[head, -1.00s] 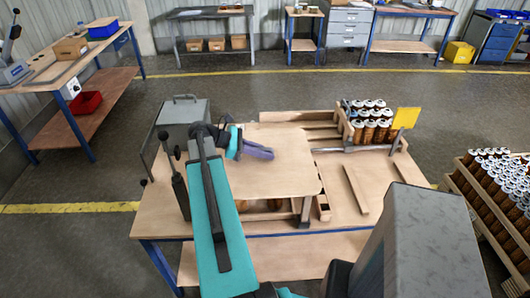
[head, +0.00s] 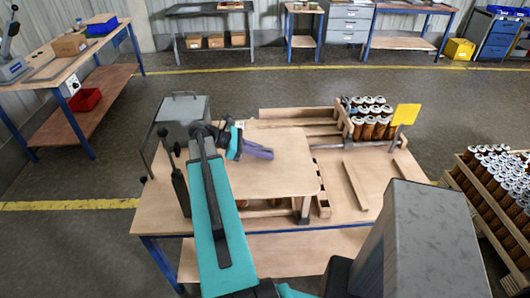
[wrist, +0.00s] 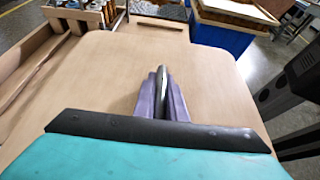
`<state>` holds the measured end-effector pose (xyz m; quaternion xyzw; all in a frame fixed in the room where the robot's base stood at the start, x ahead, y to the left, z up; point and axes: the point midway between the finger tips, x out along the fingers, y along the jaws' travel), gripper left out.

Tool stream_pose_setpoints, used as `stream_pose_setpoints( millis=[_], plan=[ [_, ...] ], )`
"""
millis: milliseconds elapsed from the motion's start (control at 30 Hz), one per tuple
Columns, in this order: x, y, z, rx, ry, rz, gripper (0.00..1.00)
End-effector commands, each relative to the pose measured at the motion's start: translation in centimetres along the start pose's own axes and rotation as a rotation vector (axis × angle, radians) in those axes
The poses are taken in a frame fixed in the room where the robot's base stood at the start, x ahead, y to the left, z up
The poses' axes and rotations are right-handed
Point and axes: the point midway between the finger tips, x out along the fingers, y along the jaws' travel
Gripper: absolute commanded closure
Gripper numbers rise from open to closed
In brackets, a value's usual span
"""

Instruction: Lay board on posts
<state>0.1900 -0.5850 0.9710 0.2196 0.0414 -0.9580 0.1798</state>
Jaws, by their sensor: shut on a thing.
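The board (head: 290,173) is a pale wooden panel with rounded corners, lying roughly level above the workbench. It also fills much of the wrist view (wrist: 225,95). My gripper (head: 268,154) is over the board, its purple fingers shut on a narrow grey part at the board's middle in the wrist view (wrist: 162,85). A grey post (head: 305,210) stands under the board's front right corner. The other posts are hidden under the board and my arm. I cannot tell whether the board touches the posts.
Cartridges stand in a wooden rack (head: 347,125) at the bench's back right, beside a yellow sign (head: 406,114). A grey metal box (head: 184,112) stands at the back left. A crate of cartridges (head: 485,205) is right of the bench.

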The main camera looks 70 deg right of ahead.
Motion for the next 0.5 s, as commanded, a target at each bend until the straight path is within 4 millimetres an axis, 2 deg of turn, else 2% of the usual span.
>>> stream_pose_setpoints(
  millis=[200,233,333,367,500],
  plan=[
    [0.13,0.01,-0.2,0.002,-0.003,0.0,1.0],
    [0.13,0.01,-0.21,0.002,-0.003,0.0,0.88],
    [0.13,0.01,-0.2,0.002,-0.003,0.0,0.71],
    [0.13,0.0,-0.22,0.001,-0.002,0.0,0.67],
    [0.15,0.0,-0.27,0.001,-0.001,0.0,0.67]
  ],
)
